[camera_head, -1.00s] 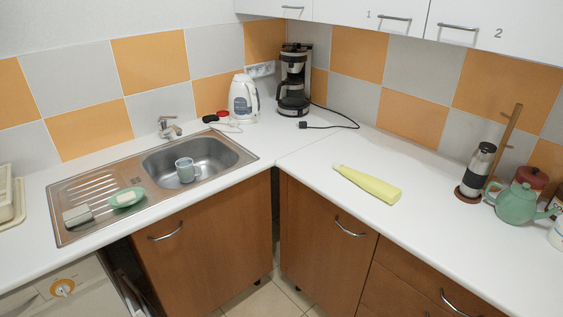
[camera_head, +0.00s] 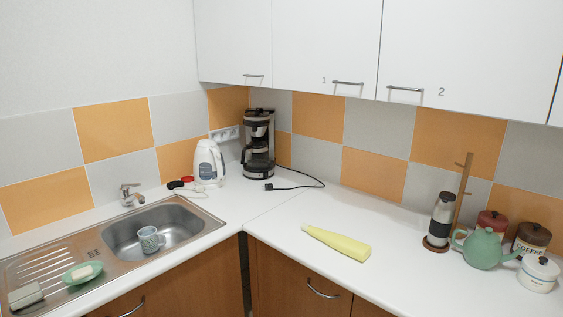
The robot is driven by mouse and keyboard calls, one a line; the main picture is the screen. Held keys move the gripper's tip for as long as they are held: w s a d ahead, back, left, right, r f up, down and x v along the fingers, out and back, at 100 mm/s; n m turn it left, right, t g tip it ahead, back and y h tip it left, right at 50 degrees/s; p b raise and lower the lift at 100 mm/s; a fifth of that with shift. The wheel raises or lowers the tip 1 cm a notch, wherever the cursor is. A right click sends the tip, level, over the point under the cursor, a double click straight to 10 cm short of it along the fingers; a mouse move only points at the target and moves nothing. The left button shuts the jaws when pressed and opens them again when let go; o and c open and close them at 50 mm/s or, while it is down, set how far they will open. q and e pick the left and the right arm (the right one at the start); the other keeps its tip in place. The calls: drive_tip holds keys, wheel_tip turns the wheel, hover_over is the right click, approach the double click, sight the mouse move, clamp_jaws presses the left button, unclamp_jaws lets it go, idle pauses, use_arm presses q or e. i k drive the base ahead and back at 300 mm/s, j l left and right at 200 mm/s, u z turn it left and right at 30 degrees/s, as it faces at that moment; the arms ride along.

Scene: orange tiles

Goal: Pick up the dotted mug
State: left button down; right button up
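The mug (camera_head: 149,239) stands in the basin of the steel sink (camera_head: 191,218), at the left of the camera_head view. It is pale with a faint pattern that looks like dots, too small to be sure. It looks upright, in the near left part of the basin. Neither of my grippers shows in the view.
A green dish (camera_head: 82,273) and a sponge (camera_head: 26,295) lie on the drainboard. A tap (camera_head: 131,195) rises behind the basin. A white kettle (camera_head: 209,163) and coffee maker (camera_head: 258,145) stand in the corner. A yellow bottle (camera_head: 338,243) lies on the right counter; a teapot (camera_head: 483,249) stands beyond.

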sight(153, 240)
drive_tip(key=i+u, duration=0.1)
drive_tip(key=u, duration=0.4)
drive_tip(key=i+j+u, duration=0.1)
drive_tip(key=i+u, duration=0.5)
drive_tip(key=i+l, duration=0.1)
drive_tip(key=i, duration=0.4)
drive_tip(key=i+u, duration=0.15)
drive_tip(key=i, duration=0.35)
drive_tip(key=l, duration=0.05)
